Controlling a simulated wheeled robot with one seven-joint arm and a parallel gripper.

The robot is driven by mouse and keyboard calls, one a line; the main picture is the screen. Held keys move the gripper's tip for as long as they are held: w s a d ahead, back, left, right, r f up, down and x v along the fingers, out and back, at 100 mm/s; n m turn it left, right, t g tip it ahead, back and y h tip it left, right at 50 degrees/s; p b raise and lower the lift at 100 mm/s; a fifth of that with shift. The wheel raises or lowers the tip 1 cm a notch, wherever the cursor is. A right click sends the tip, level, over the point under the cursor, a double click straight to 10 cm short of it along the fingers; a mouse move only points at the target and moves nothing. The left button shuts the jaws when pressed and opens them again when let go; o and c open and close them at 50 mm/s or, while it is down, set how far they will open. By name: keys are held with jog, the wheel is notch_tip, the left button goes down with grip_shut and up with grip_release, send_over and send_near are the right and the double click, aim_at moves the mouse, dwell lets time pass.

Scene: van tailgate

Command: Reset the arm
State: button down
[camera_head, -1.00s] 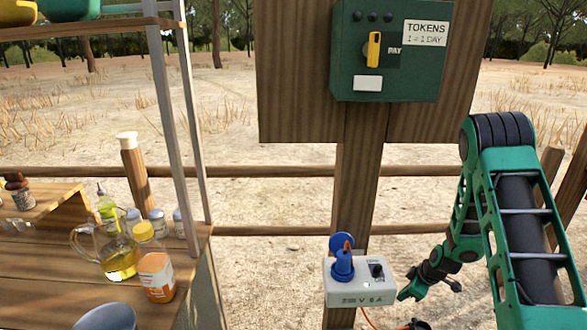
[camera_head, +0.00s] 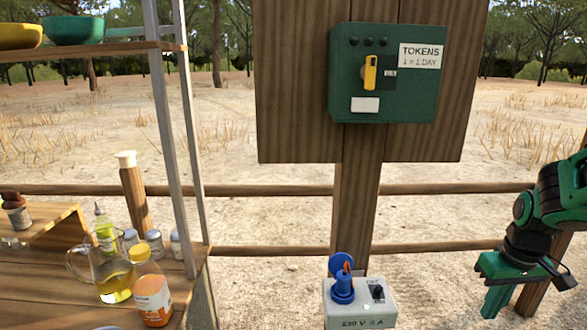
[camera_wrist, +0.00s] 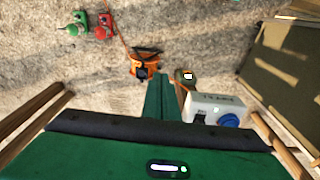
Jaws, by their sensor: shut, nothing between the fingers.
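My gripper (camera_head: 497,306) is at the lower right of the head view, its green fingers pointing down. It is to the right of the white power box and apart from it. In the wrist view my gripper (camera_wrist: 160,98) shows its fingers together, with nothing between them. My green and black arm comes in from the right edge of the head view.
A white power box (camera_head: 360,305) with a blue plug (camera_head: 343,288) stands before the wooden post. A green token box (camera_head: 387,72) hangs above. A wooden counter (camera_head: 45,290) with bottles is at left. An orange item (camera_wrist: 146,66) lies on the ground.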

jog(key=s+a+r+m, duration=0.1)
jog(key=s+r+m, duration=0.2)
jog(key=s, duration=0.5)
jog(key=s+a+r+m+g, duration=0.1)
jog(key=s+r+m, duration=0.2)
jog(key=s, duration=0.6)
jog(key=shift+a, duration=0.2)
jog(key=shift+s, duration=0.1)
